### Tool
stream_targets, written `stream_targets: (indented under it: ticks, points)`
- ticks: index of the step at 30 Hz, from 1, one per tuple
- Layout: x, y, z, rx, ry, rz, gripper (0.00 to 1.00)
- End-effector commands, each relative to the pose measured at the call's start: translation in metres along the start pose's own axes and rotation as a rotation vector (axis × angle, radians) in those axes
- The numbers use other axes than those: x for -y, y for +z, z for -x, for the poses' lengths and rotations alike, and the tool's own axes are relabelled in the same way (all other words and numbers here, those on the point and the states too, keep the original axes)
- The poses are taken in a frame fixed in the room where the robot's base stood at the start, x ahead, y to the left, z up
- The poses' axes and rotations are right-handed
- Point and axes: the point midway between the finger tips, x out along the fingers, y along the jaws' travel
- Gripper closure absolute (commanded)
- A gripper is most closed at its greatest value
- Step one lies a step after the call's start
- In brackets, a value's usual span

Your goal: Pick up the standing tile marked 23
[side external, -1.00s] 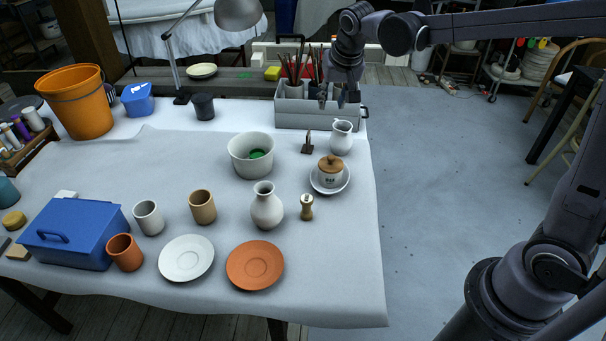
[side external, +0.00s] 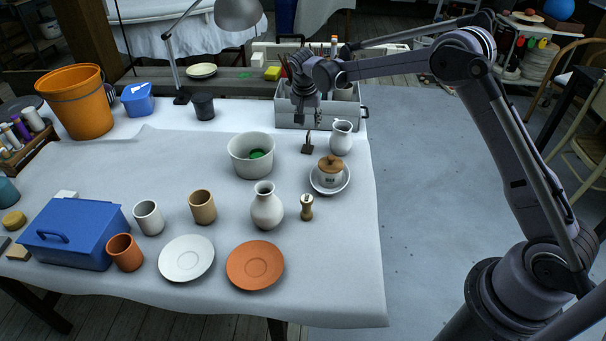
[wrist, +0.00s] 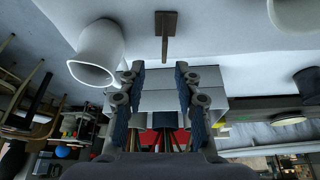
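The small brown standing tile (side external: 308,143) is upright on the white-covered table, between the white bowl and the white pitcher. It also shows in the wrist view (wrist: 165,38), edge-on with a wider flat base, above the fingertips in the picture. Its marking cannot be read in either view. My gripper (side external: 299,119) is above the table just behind the tile, in front of the grey toolbox. In the wrist view my gripper (wrist: 160,72) is open, its two fingers well apart with nothing held between them.
The white pitcher (side external: 341,138) stands close to the right of the tile. The white bowl (side external: 252,160) is to the left, and a lidded jar (side external: 330,171) on a saucer is in front. The grey toolbox (side external: 320,117) with brushes is behind. A white vase (side external: 267,207) stands nearer.

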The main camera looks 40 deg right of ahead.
Motion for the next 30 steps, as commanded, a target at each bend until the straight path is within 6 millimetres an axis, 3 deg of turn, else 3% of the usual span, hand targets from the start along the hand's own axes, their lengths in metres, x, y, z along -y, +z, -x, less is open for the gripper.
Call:
stream_targets:
  ticks: [20, 29, 30]
  points:
    - [0.006, 0.003, -0.069, 0.000, -0.002, 0.000, 0.67]
    - [0.006, 0.003, -0.074, 0.000, -0.002, 0.001, 0.67]
    - [0.006, 0.003, -0.074, 0.000, -0.002, 0.001, 0.73]
